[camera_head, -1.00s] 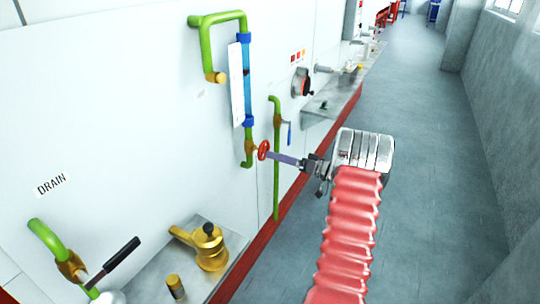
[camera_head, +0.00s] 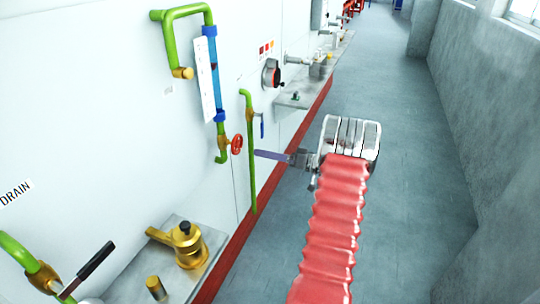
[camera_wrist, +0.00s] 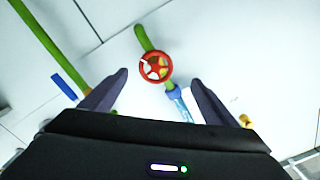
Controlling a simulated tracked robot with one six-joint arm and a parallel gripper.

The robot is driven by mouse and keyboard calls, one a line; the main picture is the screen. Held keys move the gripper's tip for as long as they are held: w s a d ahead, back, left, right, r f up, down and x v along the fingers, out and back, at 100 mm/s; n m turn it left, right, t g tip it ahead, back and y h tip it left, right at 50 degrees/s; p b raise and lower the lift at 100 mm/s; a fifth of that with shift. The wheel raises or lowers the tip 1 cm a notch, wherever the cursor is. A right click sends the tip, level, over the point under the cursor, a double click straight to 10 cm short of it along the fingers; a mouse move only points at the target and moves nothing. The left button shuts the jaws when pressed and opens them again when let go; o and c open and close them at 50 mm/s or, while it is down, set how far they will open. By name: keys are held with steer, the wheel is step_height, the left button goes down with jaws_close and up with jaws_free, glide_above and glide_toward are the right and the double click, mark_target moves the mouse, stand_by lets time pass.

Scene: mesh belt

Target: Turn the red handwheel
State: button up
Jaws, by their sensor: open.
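The red handwheel (camera_head: 237,144) is on a brass valve at the lower end of the blue sight-glass pipe on the white wall. In the wrist view the handwheel (camera_wrist: 154,67) shows face-on, ahead of and between my two dark fingers. My gripper (camera_head: 258,154) points at the wall a little to the right of and below the handwheel, with a gap between them in the head view. In the wrist view my gripper (camera_wrist: 165,90) has its fingers spread apart with nothing between them.
A thin green pipe (camera_head: 252,180) with a blue lever (camera_head: 262,127) stands close to my gripper. A brass valve (camera_head: 188,245) sits on a ledge at lower left. A black-handled lever (camera_head: 88,270) is further left. The grey floor (camera_head: 400,220) on the right is clear.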

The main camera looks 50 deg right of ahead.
steer(key=a+r+n+g+y, duration=0.1)
steer(key=a+r+g, duration=0.2)
steer(key=a, duration=0.8)
steer(key=a+r+n+g+y, duration=0.1)
steer(key=a+r+g, duration=0.25)
steer(key=a, duration=0.65)
steer(key=a+r+n+g, duration=0.1)
steer(key=a+r+g, duration=0.25)
steer(key=a, duration=0.75)
steer(key=s+a+r+h, duration=0.1)
steer(key=s+a+h, duration=0.3)
steer(key=s+a, duration=0.3)
steer(key=s+a+r+g+h, duration=0.1)
steer(key=s+a+h, duration=0.3)
steer(key=s+a, duration=0.4)
steer(key=shift+s+a+r, duration=0.3)
steer(key=shift+s+r, duration=0.05)
steer(key=shift+s, duration=2.6)
steer(key=shift+c, duration=0.3)
